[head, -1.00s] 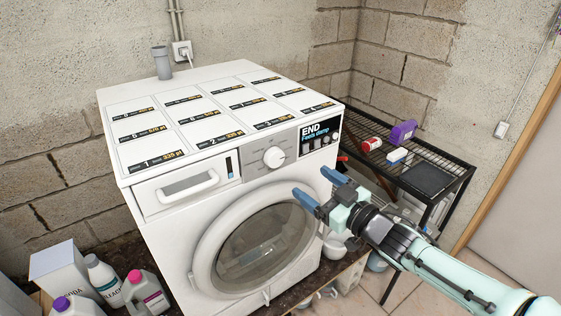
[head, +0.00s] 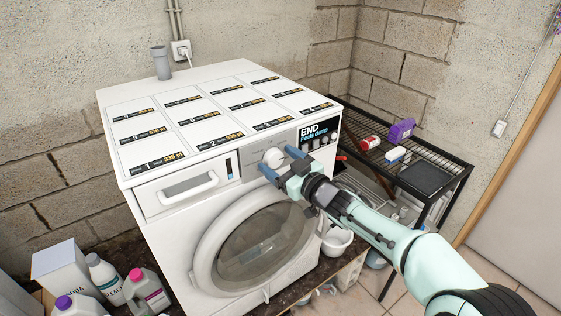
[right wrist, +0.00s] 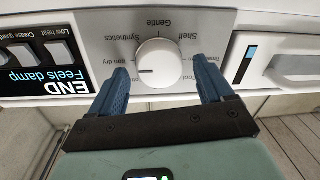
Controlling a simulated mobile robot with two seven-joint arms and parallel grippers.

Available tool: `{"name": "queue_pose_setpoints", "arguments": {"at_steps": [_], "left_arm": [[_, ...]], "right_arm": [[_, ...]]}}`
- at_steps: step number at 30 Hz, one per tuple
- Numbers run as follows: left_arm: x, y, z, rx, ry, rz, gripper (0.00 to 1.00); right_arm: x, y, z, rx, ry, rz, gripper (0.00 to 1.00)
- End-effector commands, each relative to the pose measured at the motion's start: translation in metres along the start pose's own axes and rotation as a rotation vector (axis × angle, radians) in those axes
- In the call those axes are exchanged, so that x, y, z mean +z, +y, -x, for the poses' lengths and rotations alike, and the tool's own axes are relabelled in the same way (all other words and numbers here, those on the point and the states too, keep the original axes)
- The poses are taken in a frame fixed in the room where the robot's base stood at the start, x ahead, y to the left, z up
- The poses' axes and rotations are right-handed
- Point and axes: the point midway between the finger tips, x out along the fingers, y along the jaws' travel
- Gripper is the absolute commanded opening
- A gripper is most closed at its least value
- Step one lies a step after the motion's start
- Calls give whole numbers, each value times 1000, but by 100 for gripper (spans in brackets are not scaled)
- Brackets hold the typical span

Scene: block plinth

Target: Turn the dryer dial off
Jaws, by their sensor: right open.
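The white round dial (head: 273,158) is on the front panel of the white dryer (head: 165,228). It shows large in the right wrist view (right wrist: 158,62), upside down, with words such as Gentle, Synthetics and Shelf around it. A dark mark on the dial points to the left in that view. My right gripper (head: 280,164) is open at the dial. In the right wrist view its blue fingers (right wrist: 164,82) stand on either side of the dial, with gaps showing. The display (head: 319,131) reads END, Feels damp. My left gripper is not in view.
A handled drawer (head: 188,188) is left of the dial and the round glass door (head: 265,245) is below. Labelled panels cover the dryer top. A black wire shelf (head: 455,165) stands at right. Bottles and a box (head: 62,270) stand at lower left.

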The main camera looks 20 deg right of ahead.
Motion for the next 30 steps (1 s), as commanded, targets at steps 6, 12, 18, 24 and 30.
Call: {"name": "queue_pose_setpoints", "arguments": {"at_steps": [6,12,18,24,30], "left_arm": [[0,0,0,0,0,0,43],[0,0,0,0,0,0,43],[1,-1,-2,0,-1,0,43],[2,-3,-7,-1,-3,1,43],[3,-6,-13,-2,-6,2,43]], "right_arm": [[0,0,0,0,0,0,24],[0,0,0,0,-1,7,24],[0,0,1,0,-6,60,24],[1,-1,1,-3,-16,185,24],[1,-1,1,-5,-31,365,24]]}}
